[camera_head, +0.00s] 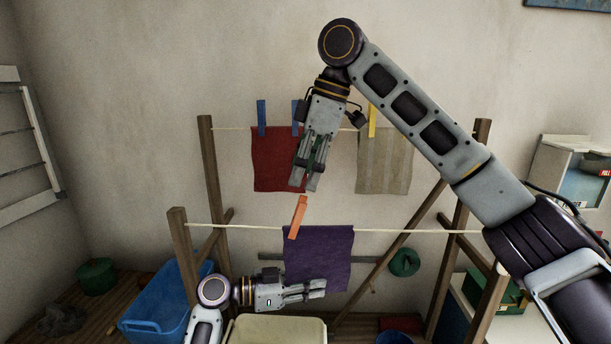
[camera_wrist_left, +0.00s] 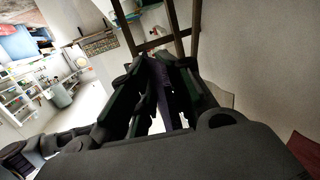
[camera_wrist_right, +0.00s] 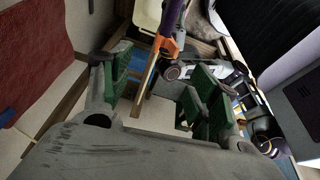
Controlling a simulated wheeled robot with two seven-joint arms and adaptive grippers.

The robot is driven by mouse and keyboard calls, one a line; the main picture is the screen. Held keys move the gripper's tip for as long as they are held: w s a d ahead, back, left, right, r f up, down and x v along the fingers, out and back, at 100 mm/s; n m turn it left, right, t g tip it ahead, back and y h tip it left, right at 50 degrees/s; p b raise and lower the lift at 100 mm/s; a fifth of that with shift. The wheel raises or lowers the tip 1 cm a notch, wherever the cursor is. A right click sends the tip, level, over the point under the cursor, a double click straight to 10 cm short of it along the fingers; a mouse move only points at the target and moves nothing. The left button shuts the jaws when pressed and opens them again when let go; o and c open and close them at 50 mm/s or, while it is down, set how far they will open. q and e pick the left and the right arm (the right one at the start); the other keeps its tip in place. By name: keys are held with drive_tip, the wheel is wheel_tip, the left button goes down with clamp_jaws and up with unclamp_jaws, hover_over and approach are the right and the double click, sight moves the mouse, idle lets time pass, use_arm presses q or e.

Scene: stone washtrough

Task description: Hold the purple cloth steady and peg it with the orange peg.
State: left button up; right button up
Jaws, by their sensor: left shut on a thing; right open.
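The purple cloth (camera_head: 325,262) hangs over the front line. My left gripper (camera_head: 322,289) is shut on it near its lower part; the left wrist view shows purple fabric (camera_wrist_left: 161,85) between the dark fingers. The orange peg (camera_head: 299,214) stands tilted at the cloth's top edge, left of its middle, with its lower end at the line. My right gripper (camera_head: 305,187) points down just above the peg, open and empty. In the right wrist view the orange peg (camera_wrist_right: 167,45) shows beyond and between the green-padded fingers, against the purple cloth (camera_wrist_right: 174,18).
A red cloth (camera_head: 272,165) and a beige cloth (camera_head: 384,165) hang on the rear line with blue pegs (camera_head: 261,118) and a yellow peg (camera_head: 372,120). Wooden posts (camera_head: 179,255) flank the lines. A blue tub (camera_head: 160,305) and a cream basin (camera_head: 275,330) stand below.

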drive_tip(key=shift+r, duration=1.15)
use_arm(q)
drive_tip(key=o, duration=0.9)
drive_tip(key=shift+a, duration=0.2)
drive_tip(key=shift+v, duration=5.85)
drive_tip(key=shift+s+f, duration=0.1)
drive_tip(key=shift+f, duration=0.05)
use_arm(e)
drive_tip(key=shift+s, duration=0.1)
